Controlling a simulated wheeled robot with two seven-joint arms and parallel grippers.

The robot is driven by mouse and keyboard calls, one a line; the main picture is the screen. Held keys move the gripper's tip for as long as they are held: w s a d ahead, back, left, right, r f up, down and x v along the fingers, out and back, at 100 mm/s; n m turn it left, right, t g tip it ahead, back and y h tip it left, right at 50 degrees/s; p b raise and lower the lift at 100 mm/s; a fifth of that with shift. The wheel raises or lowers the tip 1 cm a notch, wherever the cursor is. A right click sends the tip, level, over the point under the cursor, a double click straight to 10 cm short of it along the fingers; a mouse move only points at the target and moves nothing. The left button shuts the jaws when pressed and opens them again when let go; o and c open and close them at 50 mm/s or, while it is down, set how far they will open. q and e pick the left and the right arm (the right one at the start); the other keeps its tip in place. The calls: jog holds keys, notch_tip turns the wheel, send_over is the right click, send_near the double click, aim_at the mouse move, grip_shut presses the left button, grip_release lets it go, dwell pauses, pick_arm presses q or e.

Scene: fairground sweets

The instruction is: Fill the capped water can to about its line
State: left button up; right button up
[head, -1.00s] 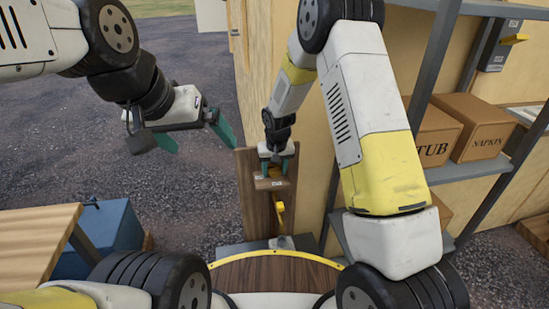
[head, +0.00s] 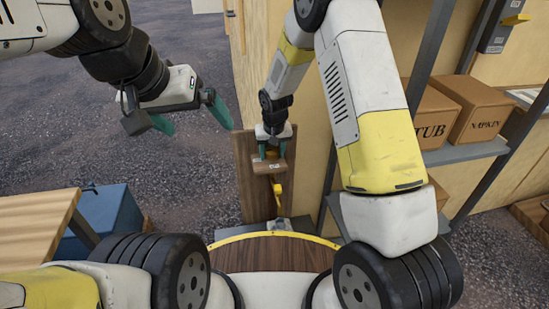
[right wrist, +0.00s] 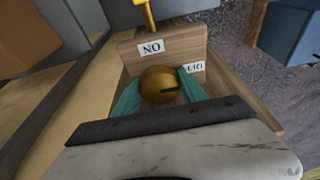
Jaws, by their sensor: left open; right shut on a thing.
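My right gripper (head: 272,152) is shut on a round brass knob with a dark slot (right wrist: 160,85), which sits between its teal fingers in the right wrist view. The knob is at a small wooden ledge (head: 268,167) on an upright wooden board (head: 250,190). Labels, one reading "NO", show on the wood (right wrist: 151,48). A yellow fitting (head: 277,190) is below the ledge. My left gripper (head: 191,116) is open and empty, left of the board and apart from it. I cannot make out a capped water can or a fill line in either view.
A small grey item (head: 282,225) is at the board's foot. A blue box (head: 108,220) and a wooden table (head: 35,225) stand at the left. Shelves with cardboard boxes (head: 483,112) stand at the right, beside a plywood wall. Gravel ground lies open behind my left gripper.

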dwell(0.6)
jog(key=n, duration=0.3)
jog(key=shift+d+y, duration=0.15)
jog(key=shift+y, duration=0.15)
jog(key=n+g+y, duration=0.1)
jog(key=n, duration=0.4)
dwell(6.3)
